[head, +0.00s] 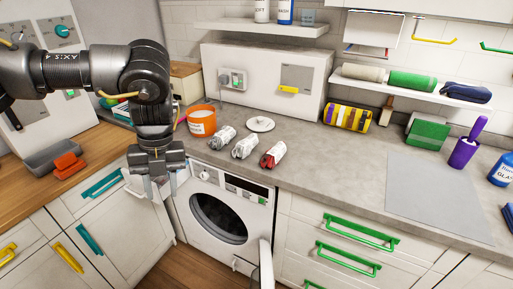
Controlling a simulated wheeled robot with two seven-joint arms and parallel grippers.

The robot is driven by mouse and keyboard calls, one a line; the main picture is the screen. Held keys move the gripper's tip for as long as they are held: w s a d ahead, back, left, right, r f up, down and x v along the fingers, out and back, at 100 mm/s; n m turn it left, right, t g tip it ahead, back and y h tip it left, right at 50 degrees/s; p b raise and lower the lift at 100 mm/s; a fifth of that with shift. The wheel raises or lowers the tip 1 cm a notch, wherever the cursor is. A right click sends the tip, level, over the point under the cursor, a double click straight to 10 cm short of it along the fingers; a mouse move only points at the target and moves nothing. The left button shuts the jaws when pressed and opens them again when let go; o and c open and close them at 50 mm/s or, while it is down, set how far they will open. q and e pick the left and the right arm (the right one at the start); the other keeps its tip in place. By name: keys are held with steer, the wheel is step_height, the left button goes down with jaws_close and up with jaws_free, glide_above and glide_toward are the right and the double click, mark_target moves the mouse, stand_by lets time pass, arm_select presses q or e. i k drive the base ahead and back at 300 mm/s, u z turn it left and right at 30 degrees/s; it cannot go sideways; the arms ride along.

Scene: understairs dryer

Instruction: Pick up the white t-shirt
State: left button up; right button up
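I cannot make out a white t-shirt for certain in the head view. A cream rolled cloth (362,72) lies on the wall shelf, but I cannot tell what it is. The white front-loading machine (254,215) stands under the counter, with a dark round opening (218,218); its inside is too dark to show any contents. My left gripper (160,186) points down in front of the cabinets, left of the machine. Its two fingers are apart with nothing between them. My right gripper is out of view.
The grey counter (330,165) holds an orange tub (202,121), several small items and a purple-handled object (466,145). A white panel (265,262) juts out at the machine's right side. Green-handled drawers (345,257) are on the right. Wooden floor shows below.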

mark_target(243, 149)
steer(key=z, duration=3.6)
steer(key=k, duration=1.85)
steer(key=u, duration=1.85)
steer(key=i, duration=1)
